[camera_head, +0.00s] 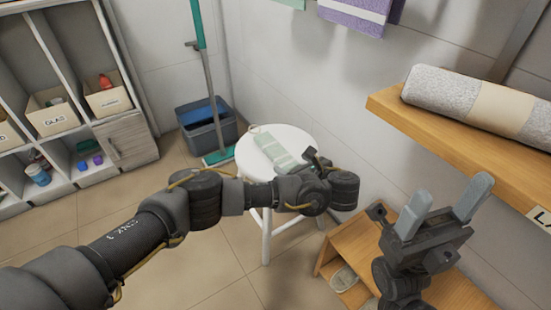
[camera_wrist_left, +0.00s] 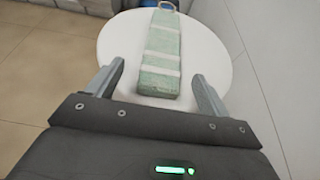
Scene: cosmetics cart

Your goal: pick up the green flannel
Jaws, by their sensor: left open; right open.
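The green flannel (camera_head: 278,150) is a folded pale green cloth with lighter stripes and a loop at its far end. It lies flat on a round white stool (camera_head: 299,139). In the left wrist view the flannel (camera_wrist_left: 160,50) lies lengthwise, with its near end between my left gripper's (camera_wrist_left: 159,72) open fingers in the picture. The remaining height cannot be judged exactly; no grip shows. In the head view my left arm's wrist hides the stool's near right part. My right gripper (camera_head: 446,203) is open and empty, pointing up at the right, away from the flannel.
A wooden wall shelf (camera_head: 449,137) holds a rolled grey towel (camera_head: 480,103). A low wooden rack (camera_head: 371,248) stands below. A blue bucket (camera_head: 206,122) and green mop (camera_head: 206,70) are behind the stool. Shelving with bins (camera_head: 53,119) stands left. Purple and green towels (camera_head: 357,14) hang above.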

